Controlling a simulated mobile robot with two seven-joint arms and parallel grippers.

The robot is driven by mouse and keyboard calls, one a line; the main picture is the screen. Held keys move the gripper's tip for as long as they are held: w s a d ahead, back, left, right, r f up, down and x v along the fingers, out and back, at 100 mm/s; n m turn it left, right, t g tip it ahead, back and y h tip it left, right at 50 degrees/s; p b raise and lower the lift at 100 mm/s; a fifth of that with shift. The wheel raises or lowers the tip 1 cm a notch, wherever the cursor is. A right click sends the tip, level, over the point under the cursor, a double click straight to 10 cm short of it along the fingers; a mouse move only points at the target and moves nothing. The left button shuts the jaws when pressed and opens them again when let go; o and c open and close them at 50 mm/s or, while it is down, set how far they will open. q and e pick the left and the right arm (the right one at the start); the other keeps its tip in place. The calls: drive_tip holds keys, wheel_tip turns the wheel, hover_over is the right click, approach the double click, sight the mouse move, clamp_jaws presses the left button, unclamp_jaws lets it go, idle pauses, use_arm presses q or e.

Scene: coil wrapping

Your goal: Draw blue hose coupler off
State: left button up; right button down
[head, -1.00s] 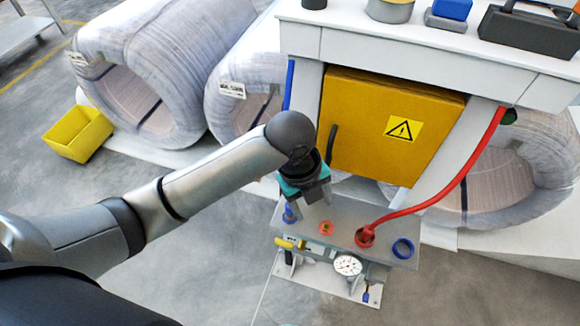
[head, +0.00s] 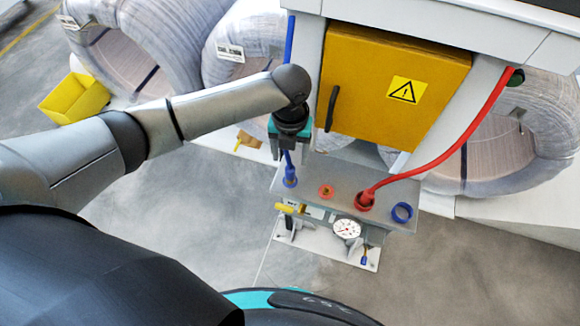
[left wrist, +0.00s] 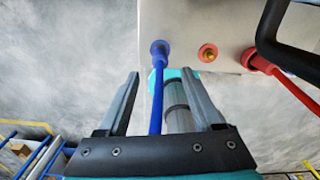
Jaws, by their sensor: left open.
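The blue hose coupler (head: 290,178) sits on the left end of the grey panel (head: 345,187), its blue hose rising from it. In the left wrist view the coupler (left wrist: 159,50) is at the top centre, beyond the fingertips. My left gripper (head: 289,152) is above the coupler in the head view, fingers pointing down to the panel. In the left wrist view the gripper (left wrist: 160,75) is open, and the blue hose (left wrist: 157,95) runs between its fingers, apart from both. My right gripper is out of view.
A red port (head: 326,191), a red hose coupler (head: 364,200) and an empty blue ring (head: 402,212) sit farther right on the panel. A gauge (head: 347,228) and yellow handle (head: 290,208) are below. The yellow cabinet (head: 375,120) with a black handle (head: 332,108) stands close by.

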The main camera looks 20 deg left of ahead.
sight(290, 168)
use_arm(q)
wheel_tip(290, 168, down, 8)
drive_tip(key=shift+r+b, duration=0.25)
drive_tip(key=shift+b, duration=0.15)
clamp_jaws()
idle(0.4)
idle(0.5)
